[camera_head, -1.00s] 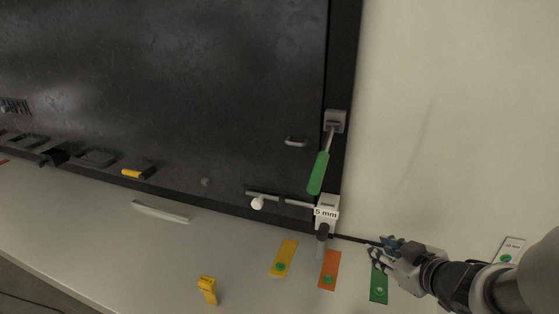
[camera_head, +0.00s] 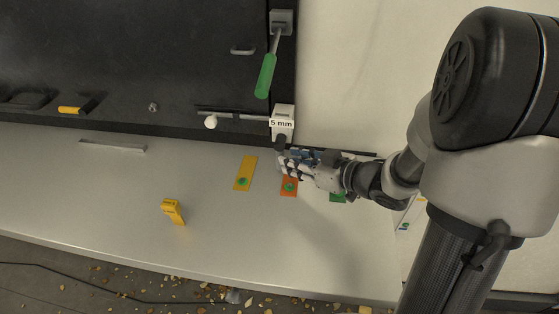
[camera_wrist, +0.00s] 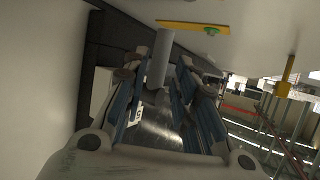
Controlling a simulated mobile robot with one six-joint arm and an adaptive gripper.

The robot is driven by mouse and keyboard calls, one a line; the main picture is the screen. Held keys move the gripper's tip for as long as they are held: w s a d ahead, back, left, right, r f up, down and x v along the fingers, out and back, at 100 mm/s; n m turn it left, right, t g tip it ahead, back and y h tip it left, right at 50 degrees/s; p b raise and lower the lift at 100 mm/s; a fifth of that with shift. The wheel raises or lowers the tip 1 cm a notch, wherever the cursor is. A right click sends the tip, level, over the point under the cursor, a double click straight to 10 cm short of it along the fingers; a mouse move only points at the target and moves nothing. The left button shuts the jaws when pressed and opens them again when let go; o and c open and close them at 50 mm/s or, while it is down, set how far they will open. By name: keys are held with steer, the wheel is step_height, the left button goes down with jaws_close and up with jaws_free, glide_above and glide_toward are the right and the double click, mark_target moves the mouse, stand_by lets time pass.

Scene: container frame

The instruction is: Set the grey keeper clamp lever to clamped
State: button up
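The white keeper block marked "5 mm" (camera_head: 282,125) sits at the lower right corner of the dark panel. A dark stub (camera_head: 281,143) shows just under it; the rest below is hidden by my gripper (camera_head: 288,162). In the wrist view a grey cylindrical lever (camera_wrist: 160,58) stands between the two blue-padded fingers of my gripper (camera_wrist: 157,78). The fingers are spread, with a gap visible around the lever. I cannot tell whether either finger touches it. Part of the block's label (camera_wrist: 137,115) shows beside the left finger.
A green-handled lever (camera_head: 265,76) hangs above the block. A rod with a white knob (camera_head: 211,122) lies to its left. A yellow block (camera_head: 172,211) stands at the front left.

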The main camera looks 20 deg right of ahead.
steer(key=x, duration=0.6)
steer(key=shift+b, duration=0.4)
steer(key=shift+r, duration=0.1)
steer(key=shift+c, duration=0.2)
jaws_close()
